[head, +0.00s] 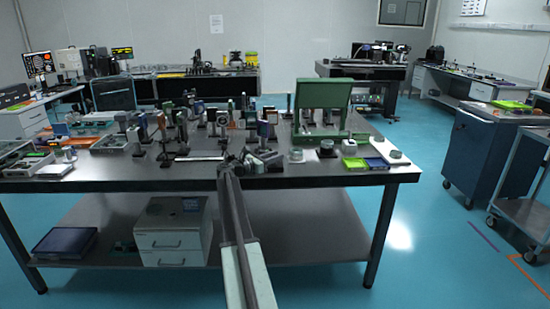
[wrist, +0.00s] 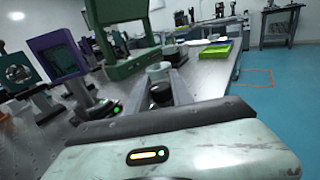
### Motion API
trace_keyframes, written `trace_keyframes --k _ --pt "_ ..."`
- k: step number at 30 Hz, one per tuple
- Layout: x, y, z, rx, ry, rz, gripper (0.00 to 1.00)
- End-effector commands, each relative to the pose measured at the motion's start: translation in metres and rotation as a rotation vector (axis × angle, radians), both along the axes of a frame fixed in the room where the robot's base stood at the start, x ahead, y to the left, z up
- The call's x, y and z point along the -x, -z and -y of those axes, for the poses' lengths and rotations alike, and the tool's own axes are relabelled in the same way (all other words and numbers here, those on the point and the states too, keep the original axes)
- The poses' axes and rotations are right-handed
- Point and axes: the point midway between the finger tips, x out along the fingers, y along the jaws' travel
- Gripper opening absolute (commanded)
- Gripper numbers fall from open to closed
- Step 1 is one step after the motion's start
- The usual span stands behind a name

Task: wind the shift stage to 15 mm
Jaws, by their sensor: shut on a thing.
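My gripper (head: 232,163) reaches over the front edge of the near optical table. In the wrist view its jaws (wrist: 161,95) are closed around a dark round knob (wrist: 160,92), which looks like the drive knob of the shift stage. The stage body and any scale are mostly hidden behind my gripper, so I cannot read its position. A small green light shows beside a dark mount to the left of the knob.
The near table (head: 330,180) is crowded with optics mounts. A lime tray (head: 354,163) and a blue tray (head: 376,163) lie near the right front edge. A blue cabinet (head: 480,155) stands on the floor at right.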

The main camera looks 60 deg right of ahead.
Motion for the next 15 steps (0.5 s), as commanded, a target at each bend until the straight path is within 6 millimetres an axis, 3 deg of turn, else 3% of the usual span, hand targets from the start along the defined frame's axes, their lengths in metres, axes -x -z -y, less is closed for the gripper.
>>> trace_keyframes --k 14,15 --pt "0.0007 -0.0008 0.0010 0.002 0.012 -0.002 0.00" --pt "0.0006 -0.0008 0.0011 0.002 0.012 -0.002 0.35"
